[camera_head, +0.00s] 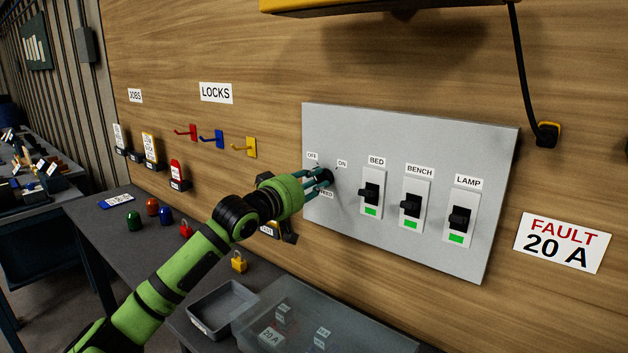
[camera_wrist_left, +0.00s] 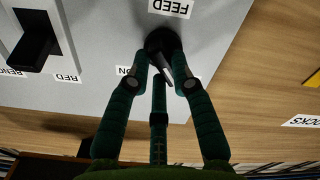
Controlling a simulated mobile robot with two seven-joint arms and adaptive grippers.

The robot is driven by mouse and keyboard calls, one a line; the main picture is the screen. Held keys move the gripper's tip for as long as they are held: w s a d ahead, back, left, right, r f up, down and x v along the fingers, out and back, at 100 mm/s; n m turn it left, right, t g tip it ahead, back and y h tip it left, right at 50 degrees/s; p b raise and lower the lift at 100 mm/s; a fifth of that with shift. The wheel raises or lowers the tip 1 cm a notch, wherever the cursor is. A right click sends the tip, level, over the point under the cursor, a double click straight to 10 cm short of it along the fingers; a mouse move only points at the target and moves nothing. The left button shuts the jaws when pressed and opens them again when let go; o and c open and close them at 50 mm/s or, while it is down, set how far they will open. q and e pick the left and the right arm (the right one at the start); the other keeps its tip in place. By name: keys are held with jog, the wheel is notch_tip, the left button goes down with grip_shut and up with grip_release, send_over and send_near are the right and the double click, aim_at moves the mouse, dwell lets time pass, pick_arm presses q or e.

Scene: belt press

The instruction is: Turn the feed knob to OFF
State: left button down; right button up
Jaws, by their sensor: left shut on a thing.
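The black feed knob (camera_head: 329,176) is at the left end of the grey switch panel (camera_head: 340,125), with OFF and ON labels above it and a FEED label below. My left gripper (camera_head: 318,178) is shut on the knob. In the left wrist view, which is upside down, the fingers (camera_wrist_left: 166,78) stand around the dark knob (camera_wrist_left: 160,40). A pale bar on it slants down and right, away from the ON label (camera_wrist_left: 123,70). The OFF label is hidden there by a finger. My right gripper is not in view.
BED (camera_head: 371,193), BENCH (camera_head: 411,205) and LAMP (camera_head: 460,218) switches sit to the right on the panel, each with a green patch below. Lock hooks (camera_head: 213,137) hang at left. A grey tray (camera_head: 222,308) and clear box (camera_head: 320,322) stand on the bench below.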

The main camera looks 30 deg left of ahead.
pick_arm(q)
jog(key=shift+a+r+n, duration=0.1)
jog(key=shift+n, duration=0.7)
jog(key=shift+p, duration=0.3)
jog(key=c, duration=1.1)
grip_release()
jog(key=shift+o, duration=0.2)
jog(key=s, duration=1.2)
jog(key=shift+a, duration=0.45)
